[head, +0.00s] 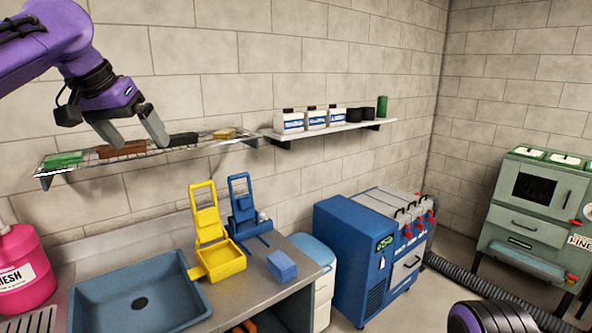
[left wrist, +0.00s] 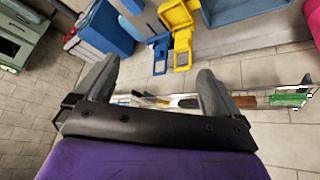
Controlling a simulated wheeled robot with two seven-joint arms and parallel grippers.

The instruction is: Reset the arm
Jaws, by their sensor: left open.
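My left gripper (head: 133,136) is open and empty. It hangs at the end of the purple arm at the upper left of the head view, in front of the wire shelf (head: 120,158). In the left wrist view its two fingers (left wrist: 155,85) stand apart with nothing between them. A green brush (head: 63,159), a brown brush (head: 121,149), a black brush (head: 181,139) and a yellowish brush (head: 224,133) lie along the shelf. A purple and black part of my right arm (head: 490,316) shows at the lower right; its gripper is out of view.
Below are a blue sink (head: 140,302), yellow (head: 215,250) and blue (head: 243,215) wringers, a blue block (head: 282,266) and a pink jug (head: 25,270). A second shelf (head: 330,130) holds white bottles. A blue machine (head: 348,262) and a green cabinet (head: 530,210) stand on the right.

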